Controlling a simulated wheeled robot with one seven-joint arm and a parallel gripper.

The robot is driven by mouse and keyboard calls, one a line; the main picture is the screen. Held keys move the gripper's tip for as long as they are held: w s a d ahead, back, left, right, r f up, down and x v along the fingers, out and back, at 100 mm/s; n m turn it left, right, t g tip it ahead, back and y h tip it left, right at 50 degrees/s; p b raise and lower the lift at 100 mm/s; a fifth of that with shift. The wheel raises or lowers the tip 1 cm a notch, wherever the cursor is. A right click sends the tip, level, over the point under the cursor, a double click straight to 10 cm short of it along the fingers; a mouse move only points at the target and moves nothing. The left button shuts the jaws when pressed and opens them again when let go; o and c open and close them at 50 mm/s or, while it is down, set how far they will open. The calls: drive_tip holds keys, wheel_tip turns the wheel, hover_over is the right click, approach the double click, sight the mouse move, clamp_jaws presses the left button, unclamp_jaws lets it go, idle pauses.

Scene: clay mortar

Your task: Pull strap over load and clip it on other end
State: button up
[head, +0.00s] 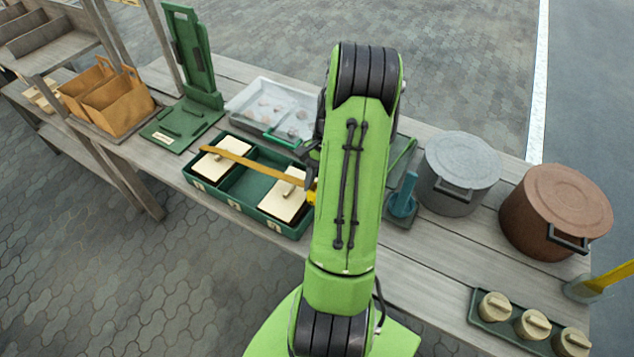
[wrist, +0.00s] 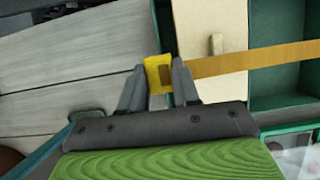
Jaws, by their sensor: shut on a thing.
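An orange strap (head: 247,161) runs across the top of a green crate (head: 215,199) from its left side toward my gripper. The crate holds cream-lidded blocks (head: 286,199) at its two ends, with an empty green section between them. In the wrist view my gripper (wrist: 160,75) is shut on the yellow clip (wrist: 154,75) at the strap's end, above the crate's edge beside a cream block (wrist: 210,50). The strap also shows in the wrist view (wrist: 255,60). In the head view my arm hides the crate's right end and most of my gripper; the far fastening point cannot be made out.
A clear tray (head: 270,105) and a green stand (head: 195,60) are behind the crate. Brown bins (head: 105,100) are at the left. A grey pot (head: 457,170), a brown pot (head: 555,210) and several cream jars (head: 530,323) stand at the right.

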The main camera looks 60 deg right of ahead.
drive_tip(key=shift+f, duration=0.15)
drive_tip(key=shift+f+b, duration=0.35)
drive_tip(key=shift+f, duration=0.25)
idle(0.4)
drive_tip(key=shift+f, duration=0.6)
drive_tip(key=o, duration=1.5)
drive_tip(key=shift+r, duration=0.15)
